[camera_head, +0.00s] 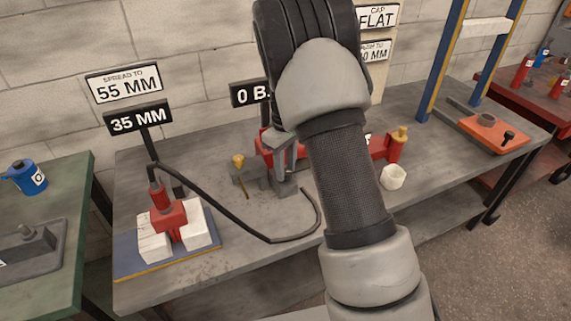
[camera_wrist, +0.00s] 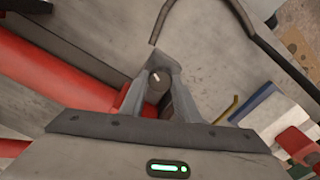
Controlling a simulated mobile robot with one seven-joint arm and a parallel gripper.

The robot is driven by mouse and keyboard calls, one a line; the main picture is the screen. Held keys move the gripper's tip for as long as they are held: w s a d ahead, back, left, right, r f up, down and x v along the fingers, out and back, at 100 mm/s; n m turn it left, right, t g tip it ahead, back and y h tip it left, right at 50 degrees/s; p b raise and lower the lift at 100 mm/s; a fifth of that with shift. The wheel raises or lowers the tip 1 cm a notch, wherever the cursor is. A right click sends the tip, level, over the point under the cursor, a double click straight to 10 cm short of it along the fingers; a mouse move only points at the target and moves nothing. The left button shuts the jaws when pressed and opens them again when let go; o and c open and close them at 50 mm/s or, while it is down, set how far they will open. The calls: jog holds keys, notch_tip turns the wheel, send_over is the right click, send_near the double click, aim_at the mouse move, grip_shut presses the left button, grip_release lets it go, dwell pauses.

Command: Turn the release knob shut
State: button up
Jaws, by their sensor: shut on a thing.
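The release knob (camera_wrist: 155,88) is a small dark round knob with a pale mark, between my fingers in the wrist view. My gripper (camera_wrist: 160,75) is shut on it. In the head view my gripper (camera_head: 287,155) reaches down to the red hand pump (camera_head: 268,147) on the bench, and my arm hides the knob and much of the pump. The pump's red body (camera_wrist: 55,75) crosses the left of the wrist view. A red spreader (camera_head: 168,215) stands between white blocks on a blue base at the bench's left.
A black hose (camera_head: 235,225) curves across the bench (camera_head: 225,255). Signs read "SPREAD TO 55 MM" (camera_head: 123,82) and "35 MM" (camera_head: 138,119); a "0 B" sign (camera_head: 248,94) is partly hidden. A white nut-shaped piece (camera_head: 393,177) sits right of my arm.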

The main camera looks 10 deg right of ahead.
jog(key=m+p, duration=0.2)
jog(key=m, duration=0.4)
jog(key=shift+r+p, duration=0.15)
jog(key=shift+p, duration=0.2)
jog(key=m+p, duration=0.2)
jog(key=m, duration=0.4)
jog(key=shift+m, duration=0.3)
jog(key=o, duration=1)
jog(key=shift+o, duration=0.2)
notch_tip(320, 180, up, 17)
jog(key=p, duration=0.2)
jog(key=shift+r, duration=0.1)
